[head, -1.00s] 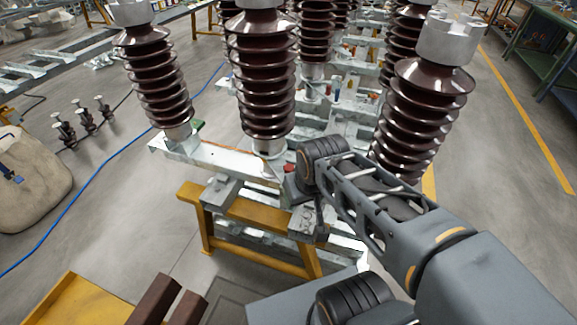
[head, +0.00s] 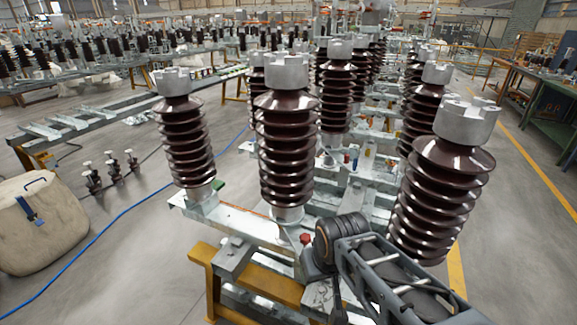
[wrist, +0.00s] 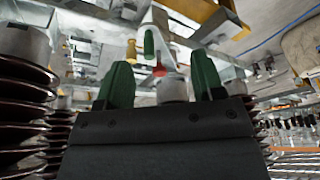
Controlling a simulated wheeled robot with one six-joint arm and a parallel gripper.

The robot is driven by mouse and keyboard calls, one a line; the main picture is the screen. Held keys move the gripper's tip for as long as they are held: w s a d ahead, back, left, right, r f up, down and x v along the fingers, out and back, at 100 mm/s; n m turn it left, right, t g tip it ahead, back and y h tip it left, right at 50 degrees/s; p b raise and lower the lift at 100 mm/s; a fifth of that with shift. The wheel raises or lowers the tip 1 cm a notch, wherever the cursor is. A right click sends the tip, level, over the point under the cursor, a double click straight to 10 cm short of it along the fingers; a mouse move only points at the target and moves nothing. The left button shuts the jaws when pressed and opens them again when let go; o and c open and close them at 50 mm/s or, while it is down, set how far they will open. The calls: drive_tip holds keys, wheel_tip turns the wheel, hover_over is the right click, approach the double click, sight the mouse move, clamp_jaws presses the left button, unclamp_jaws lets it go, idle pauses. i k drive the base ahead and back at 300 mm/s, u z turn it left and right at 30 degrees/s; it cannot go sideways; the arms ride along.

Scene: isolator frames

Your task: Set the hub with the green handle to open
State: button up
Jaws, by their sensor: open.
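In the wrist view, my gripper (wrist: 160,78) has two green fingers spread apart, with no object clearly held between them. Beyond the fingers, a small green handle (wrist: 149,42) shows on a pale metal part. A red piece (wrist: 159,70) and a yellow piece (wrist: 131,50) are near it. In the head view, a small green part (head: 218,184) shows by the foot of the left insulator, and a red knob (head: 305,238) sits on the frame beside my arm. I cannot tell the hub's setting. My gripper's fingers are not clear in the head view.
Tall brown ribbed insulators stand close around my arm, one at the left (head: 185,140), one in the middle (head: 287,150) and one at the right (head: 440,195). A yellow trestle (head: 260,284) carries the steel frame. Open floor with a blue cable (head: 95,240) lies at left.

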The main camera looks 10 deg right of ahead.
sight(293, 230)
drive_tip(key=u, duration=0.55)
drive_tip(key=k, duration=0.6)
drive_tip(key=u, duration=0.85)
drive_tip(key=i, duration=0.2)
drive_tip(key=z, duration=0.15)
